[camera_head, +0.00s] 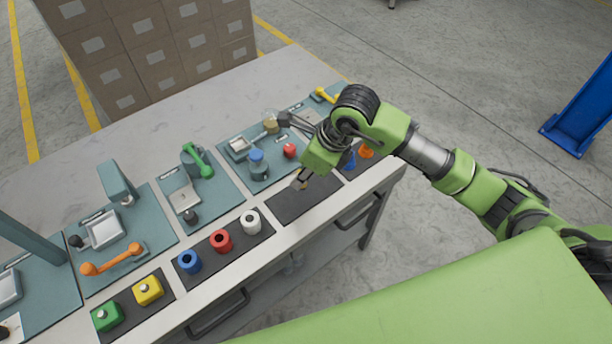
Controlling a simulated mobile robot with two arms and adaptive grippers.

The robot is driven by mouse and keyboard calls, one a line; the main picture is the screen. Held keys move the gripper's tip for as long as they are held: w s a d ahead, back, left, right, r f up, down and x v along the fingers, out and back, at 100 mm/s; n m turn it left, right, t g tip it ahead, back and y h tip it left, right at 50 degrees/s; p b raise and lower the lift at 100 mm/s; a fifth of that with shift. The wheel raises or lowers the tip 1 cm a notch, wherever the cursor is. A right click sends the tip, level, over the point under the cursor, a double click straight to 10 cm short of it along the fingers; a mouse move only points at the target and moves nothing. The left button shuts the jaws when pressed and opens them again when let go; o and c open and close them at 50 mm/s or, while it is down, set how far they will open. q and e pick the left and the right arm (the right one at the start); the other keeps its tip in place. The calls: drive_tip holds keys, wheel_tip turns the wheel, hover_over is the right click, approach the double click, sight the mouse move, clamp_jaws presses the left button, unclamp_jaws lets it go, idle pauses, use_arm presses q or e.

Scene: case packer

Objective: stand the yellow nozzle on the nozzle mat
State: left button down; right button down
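I cannot make out a yellow nozzle for certain. An orange piece (366,151) and a blue piece (349,161), both small and partly hidden by my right arm, stand on a dark mat at the bench's right end. They may be nozzles. The wrist hides part of the bench below. My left gripper is out of view.
A yellow handle (325,96) sits on the far right station. Blue, red and white rings (250,221) stand on a dark mat to the left, then yellow (149,290) and green blocks. A red knob (290,151) and a blue-capped jar (258,163) stand near the gripper.

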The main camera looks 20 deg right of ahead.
drive_tip(key=shift+w+d+f, duration=0.3)
drive_tip(key=shift+w+f, duration=0.05)
drive_tip(key=shift+f, duration=0.2)
drive_tip(key=shift+w+d+f, duration=0.25)
drive_tip(key=shift+w+f, duration=0.1)
drive_tip(key=shift+f, duration=0.15)
wheel_tip(320, 180, down, 3)
drive_tip(key=shift+d+p, duration=0.1)
drive_tip(key=shift+p, duration=1.1)
drive_tip(key=shift+f, duration=0.15)
drive_tip(key=shift+w+f, duration=0.1)
drive_tip(key=c, duration=2.3)
unclamp_jaws()
drive_tip(key=shift+f+b, duration=0.1)
drive_tip(key=shift+b, duration=0.2)
drive_tip(key=o, duration=0.4)
